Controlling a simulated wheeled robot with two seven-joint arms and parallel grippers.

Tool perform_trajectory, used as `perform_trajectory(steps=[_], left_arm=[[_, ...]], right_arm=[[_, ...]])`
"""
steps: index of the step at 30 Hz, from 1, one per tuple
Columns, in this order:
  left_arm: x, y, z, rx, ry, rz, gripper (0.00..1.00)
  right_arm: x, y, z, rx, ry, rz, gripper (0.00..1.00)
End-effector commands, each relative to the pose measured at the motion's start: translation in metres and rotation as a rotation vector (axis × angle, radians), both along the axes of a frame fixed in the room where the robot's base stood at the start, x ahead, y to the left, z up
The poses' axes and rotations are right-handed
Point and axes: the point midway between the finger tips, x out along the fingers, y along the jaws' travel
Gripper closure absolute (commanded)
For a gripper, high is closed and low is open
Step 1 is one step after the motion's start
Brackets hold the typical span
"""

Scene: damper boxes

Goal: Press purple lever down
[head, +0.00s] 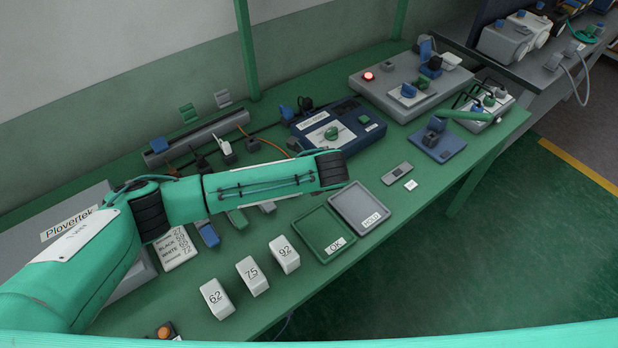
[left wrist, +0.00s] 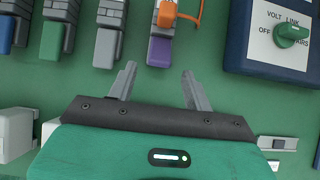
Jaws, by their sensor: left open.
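The purple lever (left wrist: 160,51) shows at the top middle of the left wrist view, at the end of a grey block, with an orange cable piece (left wrist: 183,14) above it. My left gripper (left wrist: 159,70) is open and empty. Its two fingers point toward the lever end, one on each side of its line, with a small gap below it in the picture. I cannot tell the height between them. In the head view my left arm hides the purple lever and the gripper. My right gripper is not in view.
Grey (left wrist: 106,46), green (left wrist: 52,41) and blue (left wrist: 6,34) levers stand left of the purple one. A blue box with a green knob (left wrist: 291,33) is to the right. Trays (head: 360,207) and white numbered blocks (head: 252,275) sit near the table's front edge.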

Motion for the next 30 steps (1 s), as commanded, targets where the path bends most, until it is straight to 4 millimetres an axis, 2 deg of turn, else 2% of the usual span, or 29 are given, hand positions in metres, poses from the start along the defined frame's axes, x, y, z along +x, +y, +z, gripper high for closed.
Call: perform_trajectory(steps=[6,12,25,30], left_arm=[[-0.023,-0.018,0.039,-0.001,-0.002,-0.003,0.49],[-0.035,-0.026,0.061,0.0,-0.001,-0.001,0.49],[-0.038,-0.027,0.067,0.001,0.001,0.001,0.49],[-0.037,-0.012,0.07,-0.046,0.1,0.008,0.49]], right_arm=[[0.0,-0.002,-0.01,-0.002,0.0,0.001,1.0],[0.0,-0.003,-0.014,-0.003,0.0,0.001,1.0],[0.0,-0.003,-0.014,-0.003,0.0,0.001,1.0],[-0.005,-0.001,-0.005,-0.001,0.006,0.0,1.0]])
